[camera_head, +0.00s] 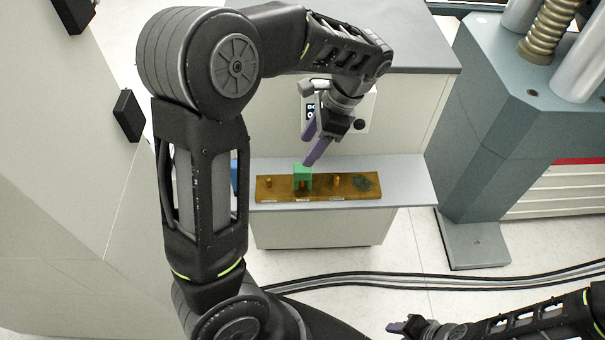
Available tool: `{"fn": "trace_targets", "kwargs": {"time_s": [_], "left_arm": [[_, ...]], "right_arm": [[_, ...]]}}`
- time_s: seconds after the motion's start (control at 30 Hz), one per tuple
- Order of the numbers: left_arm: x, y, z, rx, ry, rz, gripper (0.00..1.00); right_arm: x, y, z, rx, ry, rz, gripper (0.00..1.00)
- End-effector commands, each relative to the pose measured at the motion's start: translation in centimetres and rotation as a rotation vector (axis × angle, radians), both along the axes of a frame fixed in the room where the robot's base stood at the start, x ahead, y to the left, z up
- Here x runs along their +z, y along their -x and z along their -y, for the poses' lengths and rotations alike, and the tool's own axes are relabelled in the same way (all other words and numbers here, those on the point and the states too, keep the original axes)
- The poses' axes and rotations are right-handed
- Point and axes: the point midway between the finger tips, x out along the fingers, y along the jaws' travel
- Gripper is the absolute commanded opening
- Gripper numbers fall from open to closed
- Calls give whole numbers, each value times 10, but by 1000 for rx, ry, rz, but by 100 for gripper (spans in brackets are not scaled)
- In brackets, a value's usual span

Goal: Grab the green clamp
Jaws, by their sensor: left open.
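The green clamp (302,176) is a small block standing on a long brown wooden board (350,190), left of the board's middle. My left gripper (312,158) reaches down from above, with its purple fingers just above the clamp and slightly to its right in the picture. It is open and holds nothing that I can see. A gap between the fingers and the clamp is hard to judge from here. My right gripper (398,327) is low at the bottom right, far from the board; its jaw state is too small to tell.
A device with a display (352,112) is behind my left gripper. A large testing machine (500,130) stands right. Black cables (440,281) cross the floor.

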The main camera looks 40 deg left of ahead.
Motion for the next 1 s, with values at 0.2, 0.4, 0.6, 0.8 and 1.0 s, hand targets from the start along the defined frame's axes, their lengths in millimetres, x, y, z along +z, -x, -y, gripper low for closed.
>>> {"fn": "trace_targets", "kwargs": {"time_s": [0.2,0.4,0.6,0.8,1.0], "left_arm": [[-47,1,0,0,-1,-5,55],[-66,6,-7,1,0,0,55],[-67,6,-8,1,0,0,55],[-71,7,-9,2,0,-2,55],[-95,14,-18,2,-1,-4,55]], "right_arm": [[0,0,0,0,0,0,36],[1,0,0,0,0,0,36],[1,0,0,0,0,0,36],[1,0,0,0,0,0,36],[1,0,0,0,0,0,36]]}}
